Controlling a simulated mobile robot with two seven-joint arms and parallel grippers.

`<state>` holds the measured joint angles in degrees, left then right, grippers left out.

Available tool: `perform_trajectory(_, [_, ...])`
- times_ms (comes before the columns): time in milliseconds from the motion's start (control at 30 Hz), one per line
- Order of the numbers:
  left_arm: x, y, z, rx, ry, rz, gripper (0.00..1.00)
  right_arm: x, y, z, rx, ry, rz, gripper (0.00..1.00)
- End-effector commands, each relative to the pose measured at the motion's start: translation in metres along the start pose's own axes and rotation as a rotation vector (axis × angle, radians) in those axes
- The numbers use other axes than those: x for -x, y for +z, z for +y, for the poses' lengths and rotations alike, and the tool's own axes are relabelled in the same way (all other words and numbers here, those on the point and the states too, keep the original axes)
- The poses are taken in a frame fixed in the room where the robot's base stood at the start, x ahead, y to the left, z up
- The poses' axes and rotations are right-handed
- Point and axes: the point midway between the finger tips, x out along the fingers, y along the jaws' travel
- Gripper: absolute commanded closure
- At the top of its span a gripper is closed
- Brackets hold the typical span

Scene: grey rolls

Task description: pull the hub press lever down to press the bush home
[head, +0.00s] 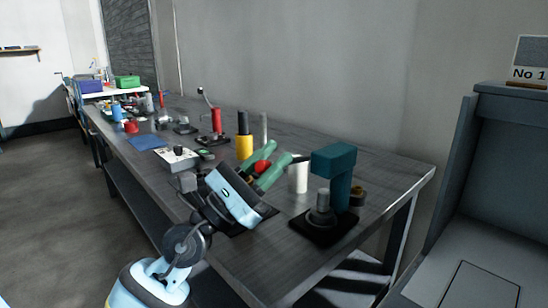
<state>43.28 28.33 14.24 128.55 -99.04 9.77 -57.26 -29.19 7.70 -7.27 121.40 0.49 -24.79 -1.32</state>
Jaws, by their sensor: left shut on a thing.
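The hub press (333,162) is a teal, hooked frame on a black base near the right end of the bench. Below its head stands a dark grey hub (320,217) with a lighter grey bush (323,197) upright on top. A gap shows between the bush and the head. The press lever (300,158) reaches left from the head, roughly level, to a red knob (263,166). My left gripper (278,157), pale blue with green fingers, is shut on the lever at this knob; the fingers partly hide it. My right gripper is out of view.
A white cylinder (302,178) stands close behind the lever, left of the press. A yellow-and-black cylinder (244,146) and a grey control box (178,158) stand further left. The bench's right end (402,178) is clear.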

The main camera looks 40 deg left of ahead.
Motion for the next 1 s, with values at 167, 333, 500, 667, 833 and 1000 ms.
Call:
perform_trajectory(167, [0.0073, -0.0053, -0.0046, 0.001, -0.005, 0.0, 1.0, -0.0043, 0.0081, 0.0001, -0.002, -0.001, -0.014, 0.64])
perform_trajectory(333, [0.0094, -0.0066, -0.0055, 0.002, -0.005, 0.0, 1.0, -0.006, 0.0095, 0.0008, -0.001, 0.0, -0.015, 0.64])
perform_trajectory(500, [0.0098, -0.0066, -0.0058, 0.002, -0.006, -0.001, 1.0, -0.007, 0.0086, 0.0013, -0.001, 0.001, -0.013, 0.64])
perform_trajectory(667, [0.0098, -0.0064, -0.0059, 0.002, -0.006, -0.001, 1.0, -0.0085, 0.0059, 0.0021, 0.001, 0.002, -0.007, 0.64])
perform_trajectory(833, [0.0097, -0.0065, -0.006, 0.002, -0.006, 0.0, 0.66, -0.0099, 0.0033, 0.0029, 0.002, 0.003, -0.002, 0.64])
perform_trajectory(1000, [0.0095, -0.0066, -0.0052, 0.001, -0.004, -0.001, 0.53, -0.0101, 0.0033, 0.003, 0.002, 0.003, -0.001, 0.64])
